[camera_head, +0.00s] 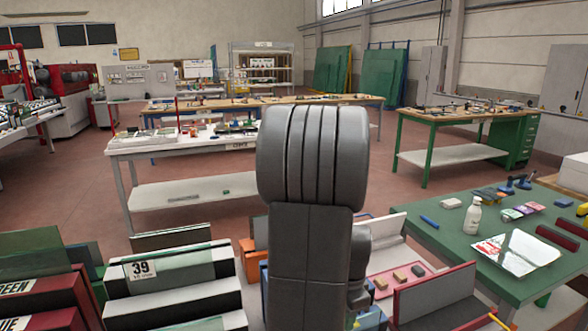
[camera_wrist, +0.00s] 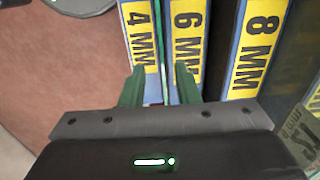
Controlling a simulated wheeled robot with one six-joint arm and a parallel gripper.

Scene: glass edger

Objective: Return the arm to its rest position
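My arm rises as a grey link in the middle of the head view; my gripper is not visible there. In the wrist view my gripper (camera_wrist: 160,76) is open, with its two green fingers apart. The fingertips are over or close to a rack with blue dividers and yellow labels: a 4 MM label (camera_wrist: 140,25), a 6 MM label (camera_wrist: 187,28) and an 8 MM label (camera_wrist: 262,38). A thin green-and-white edge (camera_wrist: 161,40) runs between the first two dividers, in line with the finger gap. Whether the fingers touch anything I cannot tell.
In the head view a green table (camera_head: 445,240) with a white bottle (camera_head: 473,216) stands at the right. A rack labelled 39 (camera_head: 170,268) and red bins (camera_head: 45,300) stand at the lower left. A white workbench (camera_head: 150,148) stands behind. Red floor (camera_head: 75,185) is clear at the left.

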